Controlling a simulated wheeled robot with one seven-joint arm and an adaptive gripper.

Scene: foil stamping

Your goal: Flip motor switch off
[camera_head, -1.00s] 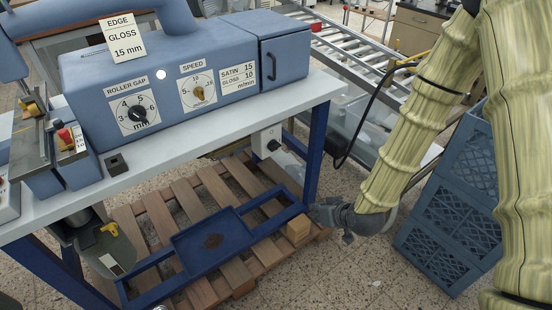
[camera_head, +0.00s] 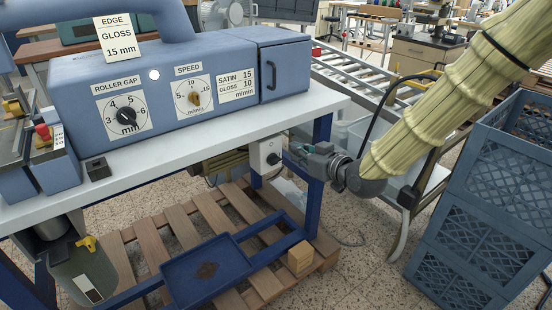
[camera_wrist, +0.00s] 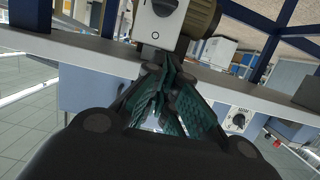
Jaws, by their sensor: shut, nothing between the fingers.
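The motor switch is a grey-white box (camera_head: 265,155) with a black rotary knob (camera_head: 272,158), mounted under the bench's front edge near the right blue leg. My gripper (camera_head: 290,157) is just right of the box, pointing left at it, and looks shut and empty. In the wrist view the switch box (camera_wrist: 152,22) is at the top centre, with its black knob (camera_wrist: 164,6) partly cut off by the frame and an "O" mark below it. The gripper fingers (camera_wrist: 163,75) reach up towards the box's edge. Whether they touch it I cannot tell.
The blue machine (camera_head: 170,85) with roller gap and speed dials stands on the white bench (camera_head: 200,135). Below are a wooden pallet (camera_head: 180,225) and a blue tray (camera_head: 207,272). Blue crates (camera_head: 490,200) stand at the right, and a roller conveyor (camera_head: 350,75) runs behind.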

